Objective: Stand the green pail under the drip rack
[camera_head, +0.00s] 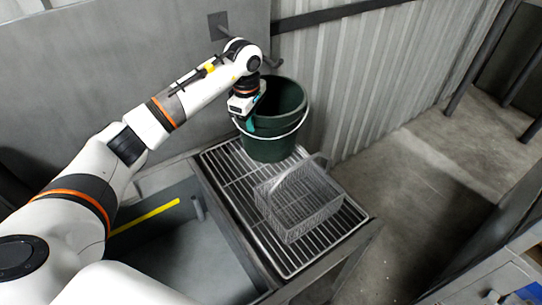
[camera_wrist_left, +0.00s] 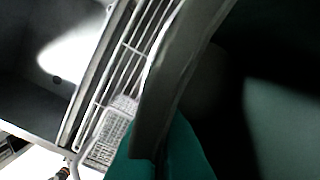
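The dark green pail (camera_head: 276,132) is upright at the far end of the wire drip rack (camera_head: 232,186), with its pale wire handle hanging across its front. I cannot tell whether its base touches the rack. My left gripper (camera_head: 249,117) is at the near left of the pail's rim, with a teal fingertip against its outer side. In the left wrist view the rim (camera_wrist_left: 182,72) runs between teal fingertips, and the gripper looks shut on it. The rack's bars also show there (camera_wrist_left: 135,52). My right gripper is not in view.
A wire basket (camera_head: 300,207) with a raised handle sits on the near part of the rack. A grey sink basin (camera_head: 185,255) lies left of the rack. A corrugated wall (camera_head: 350,85) stands behind. Open concrete floor (camera_head: 415,190) lies to the right.

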